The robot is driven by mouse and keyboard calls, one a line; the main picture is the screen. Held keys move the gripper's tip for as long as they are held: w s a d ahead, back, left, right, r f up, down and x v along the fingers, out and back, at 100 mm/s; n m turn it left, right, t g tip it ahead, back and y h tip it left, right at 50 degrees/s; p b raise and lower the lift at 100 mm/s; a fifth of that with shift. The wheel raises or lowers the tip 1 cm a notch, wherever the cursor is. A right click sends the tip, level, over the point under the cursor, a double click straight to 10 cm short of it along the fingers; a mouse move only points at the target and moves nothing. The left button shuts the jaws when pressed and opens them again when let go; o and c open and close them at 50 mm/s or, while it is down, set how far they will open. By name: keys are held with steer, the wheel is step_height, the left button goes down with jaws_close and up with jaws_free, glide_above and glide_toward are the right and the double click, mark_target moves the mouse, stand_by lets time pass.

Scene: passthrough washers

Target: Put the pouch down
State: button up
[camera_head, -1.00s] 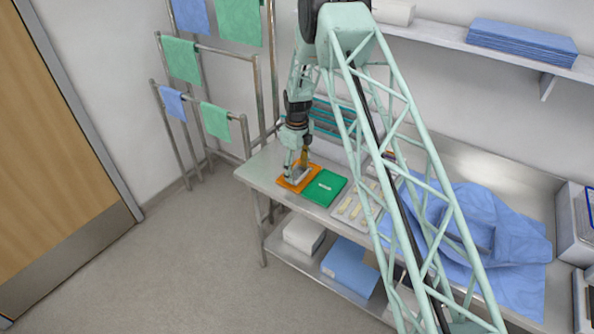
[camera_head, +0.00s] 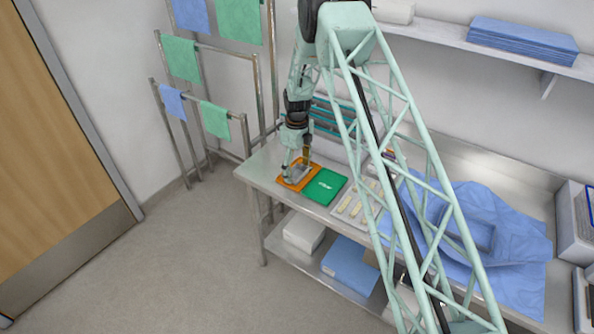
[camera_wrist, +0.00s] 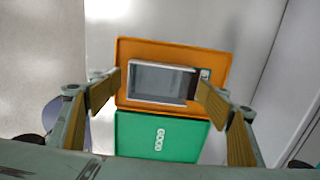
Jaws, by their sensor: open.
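The pouch (camera_wrist: 160,82) is a small grey-and-white rectangle. It lies flat on the orange mat (camera_wrist: 217,64), towards the edge nearest the green mat. In the head view the orange mat (camera_head: 285,181) is at the left end of the steel table, and the pouch on it is partly covered by my gripper. My gripper (camera_wrist: 157,84) is open, with one finger on each side of the pouch and a gap showing on the left. The right fingertip is close to the pouch's right end; I cannot tell if it touches. In the head view my gripper (camera_head: 297,172) is low over the orange mat.
A green mat (camera_head: 325,187) with white marks adjoins the orange one. A tray with pale strips (camera_head: 345,208) and a crumpled blue drape (camera_head: 520,250) lie further right. Towel rails (camera_head: 245,135) stand left of the table (camera_head: 257,171). A shelf (camera_head: 440,36) runs above.

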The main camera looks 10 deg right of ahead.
mark_target(297, 171)
steer(key=shift+r, duration=0.15)
step_height(297, 171, up, 12)
steer(key=b, duration=0.1)
steer(key=shift+b, duration=0.4)
stand_by(0.4)
stand_by(0.8)
